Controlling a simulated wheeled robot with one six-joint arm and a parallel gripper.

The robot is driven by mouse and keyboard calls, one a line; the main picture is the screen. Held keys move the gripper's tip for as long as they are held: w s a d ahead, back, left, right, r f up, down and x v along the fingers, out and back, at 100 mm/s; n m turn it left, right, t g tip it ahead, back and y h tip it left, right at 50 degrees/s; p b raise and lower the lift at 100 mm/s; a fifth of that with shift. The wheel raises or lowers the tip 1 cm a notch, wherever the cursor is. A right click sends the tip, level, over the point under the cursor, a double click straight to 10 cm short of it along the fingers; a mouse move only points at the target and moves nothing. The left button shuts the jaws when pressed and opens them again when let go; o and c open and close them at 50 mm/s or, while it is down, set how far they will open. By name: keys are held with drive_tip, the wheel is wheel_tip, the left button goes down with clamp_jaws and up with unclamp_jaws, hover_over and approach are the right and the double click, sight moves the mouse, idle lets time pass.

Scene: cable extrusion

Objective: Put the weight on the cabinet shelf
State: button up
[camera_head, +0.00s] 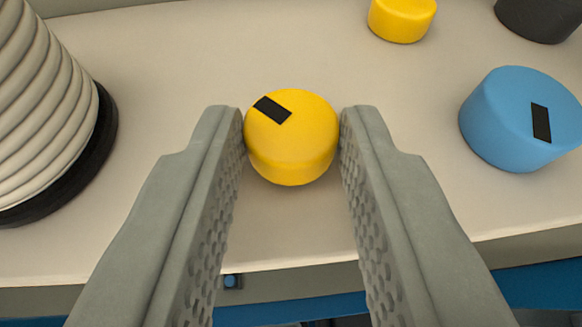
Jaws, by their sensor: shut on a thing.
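A yellow cylindrical weight (293,145) with a black rectangular mark on its top is between the fingertips of my gripper (292,137). The grey fingers are shut on its left and right sides. The weight looks upright, over or on a pale surface (185,60); I cannot tell whether it touches that surface. A blue weight (508,112) with a black mark stands to the right. I cannot tell whether the pale surface is the cabinet shelf.
A ribbed pale coil (35,105) on a black base stands at the left. A smaller yellow cylinder (402,18) and a dark cylinder (540,15) are at the back right. The surface's front edge runs below the weight, with blue parts under it.

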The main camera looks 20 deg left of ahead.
drive_tip(key=o, duration=0.9)
drive_tip(key=shift+r, duration=0.1)
drive_tip(key=v, duration=1.2)
drive_tip(key=shift+d, duration=0.1)
drive_tip(key=shift+s, duration=0.15)
